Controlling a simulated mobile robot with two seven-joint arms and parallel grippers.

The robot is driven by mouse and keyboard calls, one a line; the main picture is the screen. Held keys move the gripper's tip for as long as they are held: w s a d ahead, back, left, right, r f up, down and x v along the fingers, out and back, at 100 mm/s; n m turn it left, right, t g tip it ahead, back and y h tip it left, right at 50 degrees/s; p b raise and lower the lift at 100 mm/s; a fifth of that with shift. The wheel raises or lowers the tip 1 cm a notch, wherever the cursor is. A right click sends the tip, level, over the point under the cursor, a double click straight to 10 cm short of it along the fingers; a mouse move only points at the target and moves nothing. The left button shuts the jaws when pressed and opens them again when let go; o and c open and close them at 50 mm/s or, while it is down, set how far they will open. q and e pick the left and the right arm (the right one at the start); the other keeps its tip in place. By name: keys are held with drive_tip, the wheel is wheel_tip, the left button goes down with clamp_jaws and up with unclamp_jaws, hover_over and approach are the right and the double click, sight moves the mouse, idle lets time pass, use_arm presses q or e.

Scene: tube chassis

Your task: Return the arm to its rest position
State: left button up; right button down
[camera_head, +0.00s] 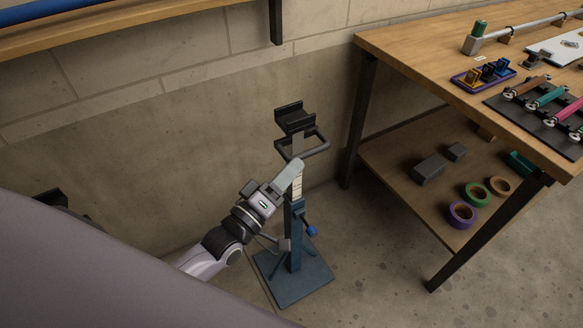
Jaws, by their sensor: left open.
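My left arm (225,245) reaches in from the lower left. Its left gripper (284,200) is open and in front of the post of a blue stand (293,250). I see nothing held in it. The picture does not show clearly whether the fingers touch the post. The stand is upright on a square blue base, with a black cradle (295,118) and a dark loop at its top and a blue knob (312,230) on its side. My right gripper is not in view.
A wooden workbench (400,45) with tools, rollers and a lower shelf (385,160) holding tape rolls and dark blocks stands at the right. A wall runs behind. A wooden shelf (100,30) is at the upper left. Floor (370,260) is clear between stand and bench.

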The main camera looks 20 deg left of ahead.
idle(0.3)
use_arm(q)
drive_tip(key=s+f+m+g+y, duration=0.4)
drive_tip(key=s+f+m+g, duration=0.55)
drive_tip(key=s+f, duration=0.55)
wheel_tip(320, 180, up, 12)
drive_tip(key=s+a+m+p, duration=0.1)
drive_tip(key=s+a+p, duration=0.1)
drive_tip(key=p, duration=1)
drive_tip(key=shift+s+f+p, duration=0.15)
drive_tip(key=shift+s+p, duration=0.15)
drive_tip(key=shift+s, duration=0.1)
drive_tip(key=shift+f+t, duration=0.1)
drive_tip(key=shift+t, duration=0.15)
drive_tip(key=shift+s+a, duration=0.1)
drive_tip(key=shift+a, duration=0.05)
